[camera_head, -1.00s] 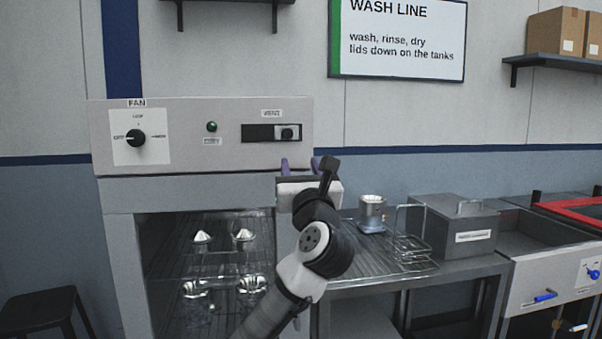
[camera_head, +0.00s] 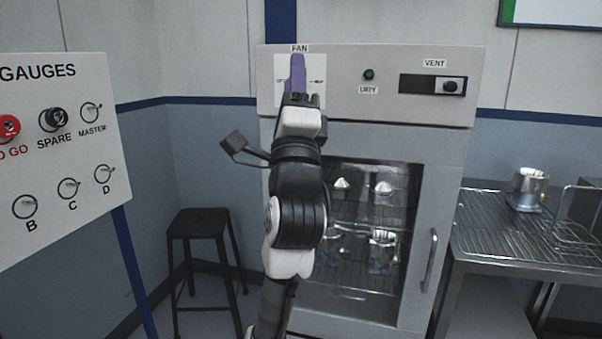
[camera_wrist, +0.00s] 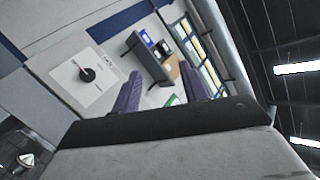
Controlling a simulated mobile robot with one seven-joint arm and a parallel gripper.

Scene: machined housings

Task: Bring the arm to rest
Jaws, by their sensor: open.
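My gripper (camera_head: 297,76) is raised in front of the upper left of the drying cabinet (camera_head: 372,140), with its purple fingers pointing up. In the head view the fingers overlap and cover the fan knob. In the wrist view my gripper (camera_wrist: 162,88) has its two fingers apart, with nothing between them. The black fan knob (camera_wrist: 87,74) on its white plate shows to the left of the fingers, apart from them. My arm rises from the bottom of the head view and hides the left part of the cabinet front.
The cabinet door has a handle (camera_head: 430,260); metal parts stand on racks inside. A gauge board (camera_head: 60,150) stands at left, close to the arm's side. A black stool (camera_head: 200,225) is behind it. A housing (camera_head: 527,190) stands on the steel bench (camera_head: 500,232) at right.

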